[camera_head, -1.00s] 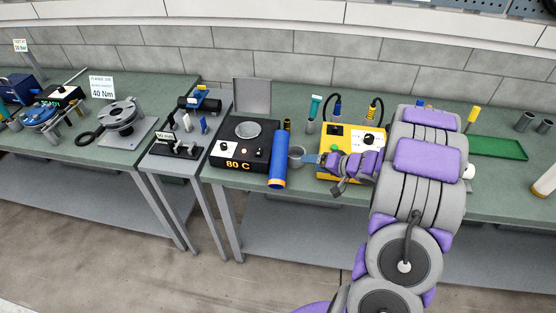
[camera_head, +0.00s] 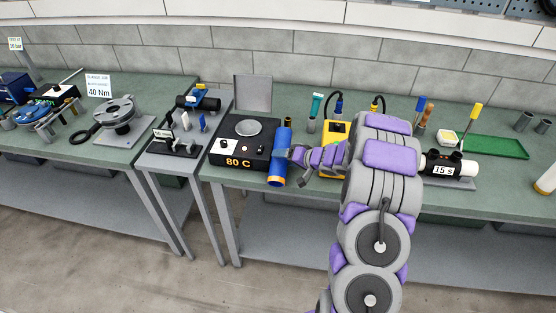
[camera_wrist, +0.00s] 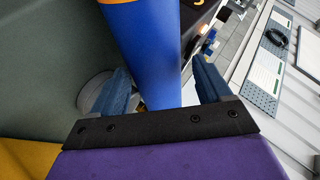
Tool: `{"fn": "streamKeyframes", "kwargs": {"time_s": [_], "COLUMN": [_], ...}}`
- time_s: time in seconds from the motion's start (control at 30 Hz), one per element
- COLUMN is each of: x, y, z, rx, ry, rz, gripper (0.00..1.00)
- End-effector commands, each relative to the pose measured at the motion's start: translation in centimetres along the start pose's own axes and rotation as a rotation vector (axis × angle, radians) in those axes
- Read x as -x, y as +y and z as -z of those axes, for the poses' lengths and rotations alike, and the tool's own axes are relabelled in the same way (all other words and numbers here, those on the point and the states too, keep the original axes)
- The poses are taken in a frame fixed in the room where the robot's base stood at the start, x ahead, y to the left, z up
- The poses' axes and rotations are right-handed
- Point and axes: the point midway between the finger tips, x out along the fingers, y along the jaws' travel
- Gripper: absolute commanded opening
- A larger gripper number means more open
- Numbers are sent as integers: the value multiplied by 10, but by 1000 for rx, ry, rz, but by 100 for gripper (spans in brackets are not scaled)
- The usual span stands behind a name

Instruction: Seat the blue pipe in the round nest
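The blue pipe (camera_head: 280,160), with an orange lower end, is at the front edge of the bench, just right of the hot plate. I cannot tell whether it stands or lies toward me. My gripper (camera_head: 284,154) has come to it from the right. In the wrist view the pipe (camera_wrist: 148,50) runs between the two blue fingers of my gripper (camera_wrist: 163,85), with a narrow gap showing at the right finger, so they look open around it. A grey round part (camera_wrist: 97,92) shows behind the left finger; I cannot tell whether it is the nest.
The black hot plate (camera_head: 227,159) reading 80 C, with a round disc (camera_head: 248,128) on top, is close on the left. A yellow box (camera_head: 333,135) is partly hidden behind my arm. A black device marked 15 S (camera_head: 443,169) and a green tray (camera_head: 497,147) are at right.

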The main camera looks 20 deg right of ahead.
Motion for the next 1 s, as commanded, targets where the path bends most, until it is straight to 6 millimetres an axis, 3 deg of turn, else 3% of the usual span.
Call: {"fn": "streamKeyframes", "kwargs": {"time_s": [0.17,0.47,1.0], "x": [-22,-25,-25], "y": [3,0,2], "z": [-1,0,-1], "rx": [-2,-1,-2], "ry": [-2,2,-1], "rz": [4,-1,-3], "gripper": [77,76,24]}}
